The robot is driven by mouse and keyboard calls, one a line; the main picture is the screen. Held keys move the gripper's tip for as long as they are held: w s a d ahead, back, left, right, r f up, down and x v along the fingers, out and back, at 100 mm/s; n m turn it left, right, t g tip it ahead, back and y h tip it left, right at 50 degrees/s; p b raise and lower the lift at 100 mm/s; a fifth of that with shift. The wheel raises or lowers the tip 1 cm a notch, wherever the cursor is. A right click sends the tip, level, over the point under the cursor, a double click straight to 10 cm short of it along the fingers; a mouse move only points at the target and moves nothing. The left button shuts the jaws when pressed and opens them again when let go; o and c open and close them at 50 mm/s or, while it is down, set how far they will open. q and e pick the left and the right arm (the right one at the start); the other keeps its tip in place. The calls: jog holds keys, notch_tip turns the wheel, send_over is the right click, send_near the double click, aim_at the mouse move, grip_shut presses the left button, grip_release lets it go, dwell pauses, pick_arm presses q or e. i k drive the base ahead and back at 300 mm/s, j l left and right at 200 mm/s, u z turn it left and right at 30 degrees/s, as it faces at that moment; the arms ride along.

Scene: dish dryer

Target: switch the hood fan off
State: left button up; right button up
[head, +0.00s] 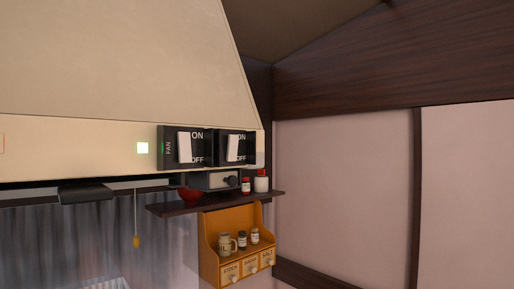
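The cream range hood (110,75) fills the upper left of the head view. On its front edge is a black switch plate marked FAN, with ON above and OFF below. Its white fan switch (184,147) stands in the plate; I cannot tell for sure which way it is pressed. A small green mark shows beside the FAN label. A second, similar white switch (233,148) sits just to the right, also marked ON and OFF. Neither of my grippers is in view.
Below the switches a dark shelf (218,204) holds a red bowl (190,195), a grey box and two small red-and-white bottles. An orange spice rack (212,240) hangs under it. A pull cord with a yellow end (136,241) hangs at left. Space before the switches looks clear.

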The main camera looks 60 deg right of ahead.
aim_at(184, 139)
jog(key=k+z, duration=0.1)
jog(key=z, duration=1.35)
